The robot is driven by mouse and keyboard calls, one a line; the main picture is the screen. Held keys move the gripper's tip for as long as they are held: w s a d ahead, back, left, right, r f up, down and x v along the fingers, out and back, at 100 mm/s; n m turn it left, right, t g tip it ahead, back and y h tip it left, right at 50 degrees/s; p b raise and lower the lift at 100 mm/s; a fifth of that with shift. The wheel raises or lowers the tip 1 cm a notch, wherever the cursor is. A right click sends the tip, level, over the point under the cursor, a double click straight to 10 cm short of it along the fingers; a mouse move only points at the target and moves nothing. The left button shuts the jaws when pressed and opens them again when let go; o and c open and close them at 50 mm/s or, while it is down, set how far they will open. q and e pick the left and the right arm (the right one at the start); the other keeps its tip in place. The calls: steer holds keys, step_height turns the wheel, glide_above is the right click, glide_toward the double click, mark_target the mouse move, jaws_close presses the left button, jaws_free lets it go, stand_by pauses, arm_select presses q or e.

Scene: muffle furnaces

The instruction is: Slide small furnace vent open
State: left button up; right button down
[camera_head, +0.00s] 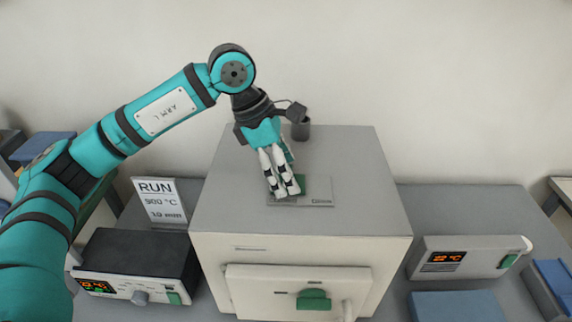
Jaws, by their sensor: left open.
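The small furnace (222,215) stands in the middle of the bench, with a grey top and a pale front. Its vent plate (318,192) lies flat on the top near the middle, with a green tab (300,183) partly hidden behind my fingers. My left gripper (284,192) points down at the vent with its fingers open, right at the green tab. I cannot tell whether the fingers touch the tab. My right gripper is not in view.
The closed furnace door (255,290) has a green handle (313,299). A control box (140,262) stands left, a white controller (470,257) right. A RUN sign (160,200) stands behind the left box.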

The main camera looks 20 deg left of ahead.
arm_select(q)
steer(key=shift+f, duration=0.15)
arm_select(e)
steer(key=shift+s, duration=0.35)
arm_select(q)
steer(key=shift+c, duration=0.4)
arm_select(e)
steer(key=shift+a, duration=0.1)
